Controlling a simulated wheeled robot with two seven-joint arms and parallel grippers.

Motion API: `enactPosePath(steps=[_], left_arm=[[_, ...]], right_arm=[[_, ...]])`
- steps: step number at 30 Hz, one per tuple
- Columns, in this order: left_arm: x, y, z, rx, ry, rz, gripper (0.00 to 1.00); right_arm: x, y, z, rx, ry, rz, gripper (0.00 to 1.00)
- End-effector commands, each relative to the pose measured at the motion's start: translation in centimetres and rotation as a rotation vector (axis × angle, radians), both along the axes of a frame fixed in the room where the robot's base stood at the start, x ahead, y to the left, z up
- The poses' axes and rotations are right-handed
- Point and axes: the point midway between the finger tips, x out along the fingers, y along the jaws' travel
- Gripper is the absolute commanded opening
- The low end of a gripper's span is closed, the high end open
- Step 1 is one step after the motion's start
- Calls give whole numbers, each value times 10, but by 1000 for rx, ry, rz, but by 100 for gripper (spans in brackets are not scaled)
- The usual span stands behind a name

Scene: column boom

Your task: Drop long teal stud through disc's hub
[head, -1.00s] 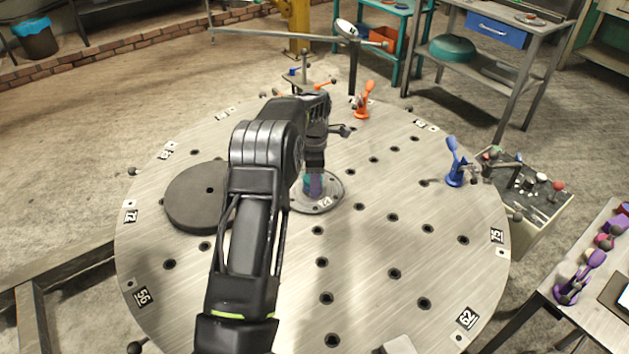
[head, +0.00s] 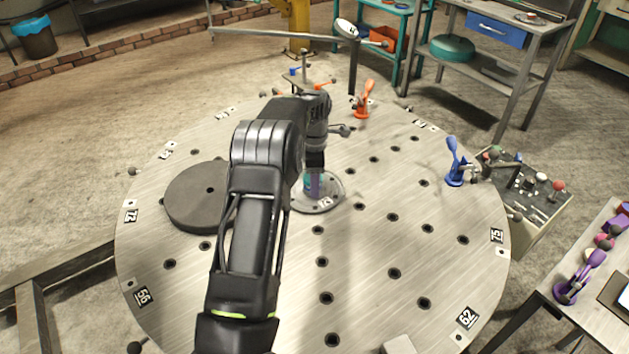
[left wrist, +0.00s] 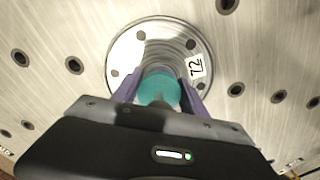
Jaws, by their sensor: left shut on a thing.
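The disc (head: 327,198) is a grey metal flange lying flat on the round table. In the left wrist view the disc (left wrist: 125,52) shows several bolt holes and a tag. My left gripper (head: 315,186) points down over the disc, shut on the teal stud (head: 307,181). In the left wrist view the teal stud (left wrist: 158,90) sits between the purple fingers of my left gripper (left wrist: 160,92), over the disc's middle. The stud's lower end and the hub opening are hidden, so I cannot tell whether it is in the hub. My right gripper is out of view.
The round table (head: 370,260) has many holes and numbered tags. A dark grey round plate (head: 195,200) lies left of my arm. An orange clamp (head: 364,101) and a blue clamp (head: 454,165) stand near the rim. The table's right and front parts are mostly clear.

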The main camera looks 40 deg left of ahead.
Motion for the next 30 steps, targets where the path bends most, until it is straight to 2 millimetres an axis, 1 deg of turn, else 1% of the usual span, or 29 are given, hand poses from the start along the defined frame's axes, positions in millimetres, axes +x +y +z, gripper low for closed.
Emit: enactPosePath(steps=[24,25,28,30], left_arm=[[-1,-1,-14,-1,3,-1,8],[-1,-1,-14,-1,3,-1,52],[-1,-1,-15,-2,4,0,59],[-2,-1,-16,-3,7,0,59]], right_arm=[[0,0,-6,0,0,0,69],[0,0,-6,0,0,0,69],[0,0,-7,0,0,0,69],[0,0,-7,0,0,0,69]])
